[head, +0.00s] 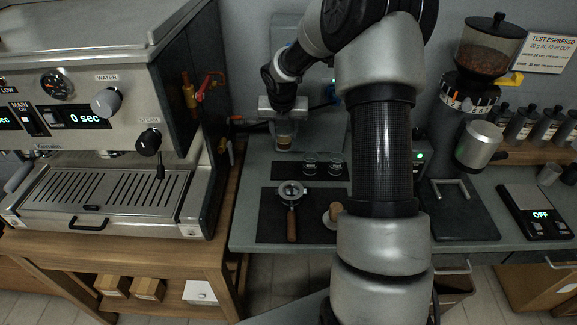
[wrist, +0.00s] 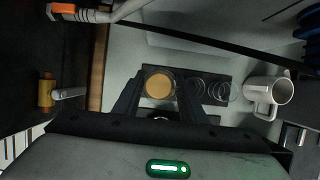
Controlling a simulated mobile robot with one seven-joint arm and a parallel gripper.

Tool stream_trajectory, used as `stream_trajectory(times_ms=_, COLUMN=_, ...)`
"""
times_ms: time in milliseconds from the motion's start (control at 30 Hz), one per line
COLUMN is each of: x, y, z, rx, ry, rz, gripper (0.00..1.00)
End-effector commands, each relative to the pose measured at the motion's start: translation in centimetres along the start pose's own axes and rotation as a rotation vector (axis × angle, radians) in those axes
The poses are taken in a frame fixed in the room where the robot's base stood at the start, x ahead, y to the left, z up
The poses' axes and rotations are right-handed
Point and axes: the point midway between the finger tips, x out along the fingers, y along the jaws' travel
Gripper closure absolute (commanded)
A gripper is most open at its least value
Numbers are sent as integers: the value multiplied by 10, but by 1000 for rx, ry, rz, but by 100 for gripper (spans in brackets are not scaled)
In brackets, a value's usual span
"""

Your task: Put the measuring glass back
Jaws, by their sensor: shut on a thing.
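My gripper (head: 284,118) is shut on a measuring glass (head: 285,140) that holds brown liquid, near the back wall above the counter. In the wrist view the glass (wrist: 158,84) sits between the two fingers (wrist: 160,95), seen from above with its round brown surface showing. Two clear empty glasses stand side by side on a dark mat (head: 281,180), to the right of the held glass: one nearer (head: 310,163) and one farther right (head: 336,163). Whether the held glass touches the mat is hard to tell.
A portafilter (head: 290,195) and a wooden-handled tamper (head: 333,214) lie on a front dark mat. The espresso machine (head: 110,110) stands at left. A white mug (wrist: 266,92) shows right of the glasses in the wrist view. A grinder (head: 485,70) and scale (head: 537,213) stand at right.

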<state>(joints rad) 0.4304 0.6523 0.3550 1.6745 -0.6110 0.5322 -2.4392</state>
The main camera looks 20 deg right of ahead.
Motion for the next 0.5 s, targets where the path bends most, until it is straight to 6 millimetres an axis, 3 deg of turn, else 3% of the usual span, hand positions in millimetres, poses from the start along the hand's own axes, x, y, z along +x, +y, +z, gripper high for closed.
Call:
stream_trajectory(times_ms=300, x=49, y=1, z=-19, rx=-9, ry=2, rz=3, gripper=91)
stream_trajectory(times_ms=500, x=63, y=1, z=-24, rx=-8, ry=0, rz=3, gripper=91)
